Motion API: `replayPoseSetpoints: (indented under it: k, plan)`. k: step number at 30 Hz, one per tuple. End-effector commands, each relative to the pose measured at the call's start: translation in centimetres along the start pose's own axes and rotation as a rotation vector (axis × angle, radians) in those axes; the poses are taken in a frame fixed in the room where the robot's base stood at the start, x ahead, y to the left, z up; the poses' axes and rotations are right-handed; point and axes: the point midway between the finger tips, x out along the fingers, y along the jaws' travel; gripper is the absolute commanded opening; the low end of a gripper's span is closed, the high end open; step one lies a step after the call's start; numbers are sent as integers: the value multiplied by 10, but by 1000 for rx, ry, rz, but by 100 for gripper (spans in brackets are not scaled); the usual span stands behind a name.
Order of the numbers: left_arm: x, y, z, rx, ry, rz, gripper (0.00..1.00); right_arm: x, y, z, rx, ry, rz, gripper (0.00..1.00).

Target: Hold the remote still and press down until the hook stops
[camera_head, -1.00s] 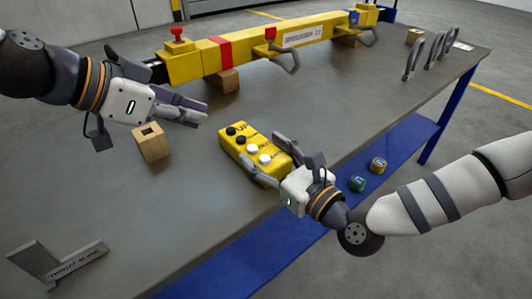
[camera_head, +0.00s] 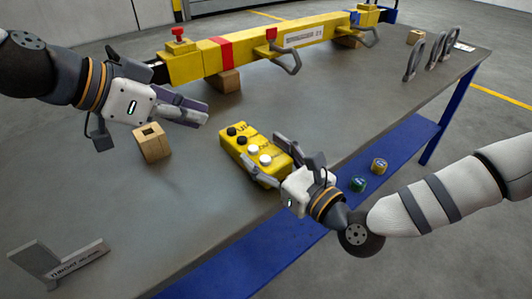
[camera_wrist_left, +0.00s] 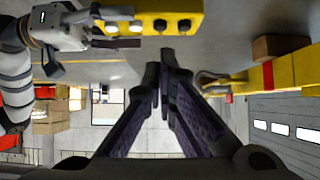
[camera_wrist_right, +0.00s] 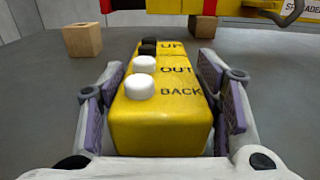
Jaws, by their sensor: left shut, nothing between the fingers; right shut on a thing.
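The yellow remote (camera_head: 254,150) lies on the grey table and has black and white buttons. In the right wrist view the remote (camera_wrist_right: 160,123) shows the labels UP, OUT and BACK beside its buttons. My right gripper (camera_head: 270,167) is shut on the remote, with a finger on each side of its near end. My left gripper (camera_head: 206,114) is shut and empty, above the table to the upper left of the remote. In the left wrist view its fingertips (camera_wrist_left: 165,55) are close together and the remote (camera_wrist_left: 165,18) is beyond them. Grey hooks (camera_head: 289,60) hang from the yellow beam (camera_head: 262,46).
A wooden block with a hole (camera_head: 153,145) stands below my left gripper. A grey gauge (camera_head: 58,265) lies at the near left. Several grey shackles (camera_head: 414,56) stand at the far right. Two round tins (camera_head: 378,166) sit on the blue lower shelf.

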Motion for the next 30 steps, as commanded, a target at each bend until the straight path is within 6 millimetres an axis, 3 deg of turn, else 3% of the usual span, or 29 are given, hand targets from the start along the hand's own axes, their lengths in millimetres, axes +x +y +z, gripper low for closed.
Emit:
replayPoseSetpoints:
  k: [2,5,9,12,19,24,30]
  plan:
    - [2,-2,-6,-14,17,-9,0,0,0,-1,1,2,0,14]
    - [7,-11,-32,-82,85,-52,0,0,0,-1,1,2,0,14]
    - [18,-37,-81,-311,203,-174,0,0,0,-1,1,2,0,14]
    - [26,-48,-95,-505,203,-238,0,0,0,-1,1,2,0,14]
    - [43,-25,-88,-835,37,-224,0,0,0,-1,1,2,0,14]
    - [47,-9,-85,-911,-34,-187,0,0,0,-1,1,2,0,14]
    - [47,-8,-84,-916,-39,-184,0,0,0,-1,2,2,0,14]
